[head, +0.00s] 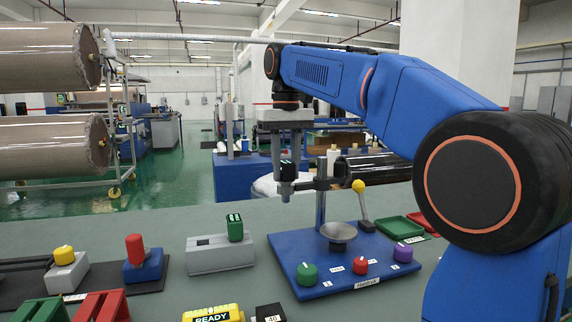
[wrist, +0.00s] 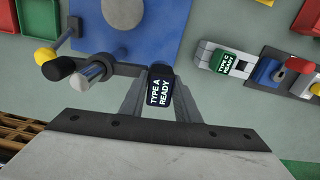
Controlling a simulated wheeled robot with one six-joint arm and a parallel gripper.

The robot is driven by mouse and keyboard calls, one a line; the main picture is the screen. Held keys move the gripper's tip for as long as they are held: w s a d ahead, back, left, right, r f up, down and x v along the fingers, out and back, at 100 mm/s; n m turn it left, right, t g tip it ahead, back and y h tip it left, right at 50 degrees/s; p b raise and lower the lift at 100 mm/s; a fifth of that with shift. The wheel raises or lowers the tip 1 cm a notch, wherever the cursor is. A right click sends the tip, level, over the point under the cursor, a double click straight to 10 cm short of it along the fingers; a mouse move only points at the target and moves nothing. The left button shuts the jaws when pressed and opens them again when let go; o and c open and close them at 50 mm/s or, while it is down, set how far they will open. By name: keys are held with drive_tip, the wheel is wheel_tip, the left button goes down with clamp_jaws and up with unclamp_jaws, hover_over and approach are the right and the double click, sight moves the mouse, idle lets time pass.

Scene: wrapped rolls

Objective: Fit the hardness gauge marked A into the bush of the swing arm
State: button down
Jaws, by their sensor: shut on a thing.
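My gripper (head: 288,175) is shut on the dark gauge marked A (wrist: 160,92), whose label reads "TYPE A READY" in the wrist view. The gauge is upright between the fingers at the left end of the swing arm (head: 308,184). The swing arm reaches out from a post above a blue base plate (head: 300,250). In the wrist view the swing arm (wrist: 128,69) runs up to the gauge, which hides the bush. A grey cylindrical part shows below the fingers at the arm's end. I cannot tell how deep the gauge sits in the bush.
A grey dish (head: 338,233), several coloured knobs and a yellow-knobbed lever (head: 362,205) are on the plate. A green gauge marked C (wrist: 223,62) stands in a grey rack (head: 218,257) to the left in the head view. A green tray (head: 400,229) lies behind right.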

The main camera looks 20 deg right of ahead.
drive_tip(key=shift+f, duration=0.25)
drive_tip(key=c, duration=1.3)
unclamp_jaws()
drive_tip(key=shift+o, duration=0.2)
wheel_tip(320, 180, up, 7)
drive_tip(key=shift+f, duration=0.1)
drive_tip(key=shift+r, duration=0.35)
